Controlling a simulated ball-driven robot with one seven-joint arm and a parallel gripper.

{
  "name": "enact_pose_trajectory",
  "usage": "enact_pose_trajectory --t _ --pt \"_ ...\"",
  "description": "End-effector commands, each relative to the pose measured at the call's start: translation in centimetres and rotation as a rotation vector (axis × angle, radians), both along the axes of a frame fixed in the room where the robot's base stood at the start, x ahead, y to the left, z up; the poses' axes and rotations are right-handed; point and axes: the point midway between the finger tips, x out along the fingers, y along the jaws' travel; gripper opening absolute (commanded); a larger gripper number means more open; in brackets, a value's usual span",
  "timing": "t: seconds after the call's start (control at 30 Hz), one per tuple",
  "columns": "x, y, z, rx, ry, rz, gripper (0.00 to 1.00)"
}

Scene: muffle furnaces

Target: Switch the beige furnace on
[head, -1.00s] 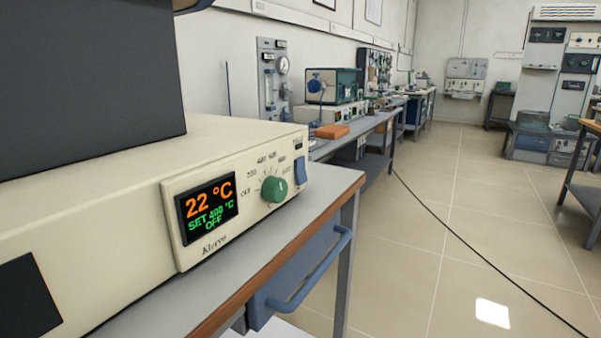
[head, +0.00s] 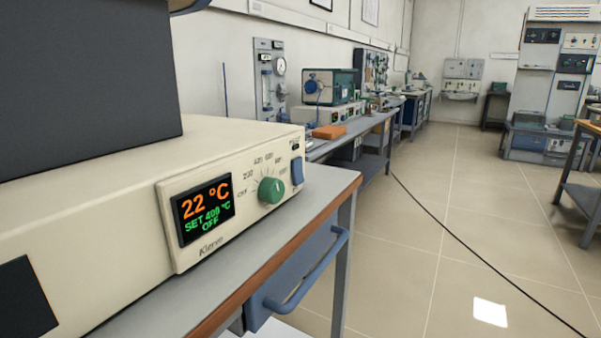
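The beige furnace (head: 100,235) stands close on the left on a grey bench, its front panel facing right. Its display (head: 204,208) reads 22 °C, SET 400 °C and OFF. A green round knob (head: 271,190) with a temperature scale around it sits right of the display. A blue rocker switch (head: 297,171) sits at the panel's right end. My gripper is not in view, and nothing is seen touching the panel.
The grey bench (head: 325,192) has a wooden front edge and a blue drawer handle (head: 308,272) sticking out below it. Further back, a teal furnace (head: 330,87) and an orange block (head: 329,132) sit on another bench. A black cable (head: 450,233) crosses the otherwise open tiled floor.

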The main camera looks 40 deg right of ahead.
Motion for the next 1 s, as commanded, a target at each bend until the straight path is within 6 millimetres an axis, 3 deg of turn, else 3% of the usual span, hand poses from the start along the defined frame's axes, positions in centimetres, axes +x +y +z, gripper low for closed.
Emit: enact_pose_trajectory --t 0.13,1.0 --pt "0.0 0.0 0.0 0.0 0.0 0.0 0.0" --pt "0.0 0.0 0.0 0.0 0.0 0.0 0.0"
